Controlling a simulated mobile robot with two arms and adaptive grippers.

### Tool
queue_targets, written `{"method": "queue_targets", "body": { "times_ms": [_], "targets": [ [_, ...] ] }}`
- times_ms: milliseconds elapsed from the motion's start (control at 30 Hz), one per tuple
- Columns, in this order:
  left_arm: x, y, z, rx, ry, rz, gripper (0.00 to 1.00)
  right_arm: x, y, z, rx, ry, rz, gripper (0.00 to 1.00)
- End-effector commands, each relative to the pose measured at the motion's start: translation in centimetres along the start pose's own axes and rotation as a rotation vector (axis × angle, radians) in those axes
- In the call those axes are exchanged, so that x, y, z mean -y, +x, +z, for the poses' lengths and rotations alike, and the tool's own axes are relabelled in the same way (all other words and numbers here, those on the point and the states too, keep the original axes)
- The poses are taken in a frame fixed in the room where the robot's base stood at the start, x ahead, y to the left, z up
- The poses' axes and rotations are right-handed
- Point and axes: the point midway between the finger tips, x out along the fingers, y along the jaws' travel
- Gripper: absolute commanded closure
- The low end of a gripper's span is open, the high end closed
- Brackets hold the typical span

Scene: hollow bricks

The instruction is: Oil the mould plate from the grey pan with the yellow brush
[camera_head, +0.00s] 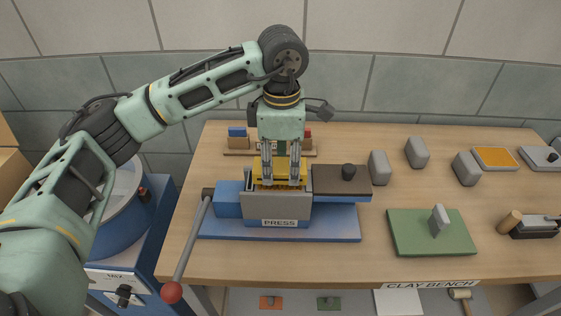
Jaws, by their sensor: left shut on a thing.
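My left gripper (281,179) points straight down over the open grey box of the press (277,207). Its fingers are shut on a yellow thing (264,171), which looks like the yellow brush and sits at the mouth of the box. The fingers cover part of it, and I cannot tell whether it touches the plate. The mould plate is not clearly visible, hidden by the box wall, brush and fingers. A grey tray (539,158) at the far right may be the grey pan; the right edge of the view cuts it. My right gripper is out of view.
A dark lid with a knob (341,181) lies right of the press box. A red-ended lever (171,292) slopes down at left. Several grey blocks (417,153), an orange tray (496,158) and a green board (431,232) stand to the right, with bare wood between.

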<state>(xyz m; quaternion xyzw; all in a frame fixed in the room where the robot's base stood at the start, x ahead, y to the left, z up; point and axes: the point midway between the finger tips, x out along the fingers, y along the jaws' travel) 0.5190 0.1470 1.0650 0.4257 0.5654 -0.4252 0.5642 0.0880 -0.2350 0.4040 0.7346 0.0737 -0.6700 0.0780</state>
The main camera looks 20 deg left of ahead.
Motion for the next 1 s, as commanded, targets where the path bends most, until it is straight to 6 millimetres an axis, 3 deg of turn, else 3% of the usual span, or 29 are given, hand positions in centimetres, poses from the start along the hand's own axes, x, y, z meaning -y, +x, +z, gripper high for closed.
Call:
{"method": "queue_targets", "body": {
  "times_ms": [1000],
  "targets": [
    [0.0, -7.9, 0.0, 0.000, -0.001, 0.002, 0.83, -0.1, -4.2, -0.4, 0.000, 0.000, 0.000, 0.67]
  ]
}}
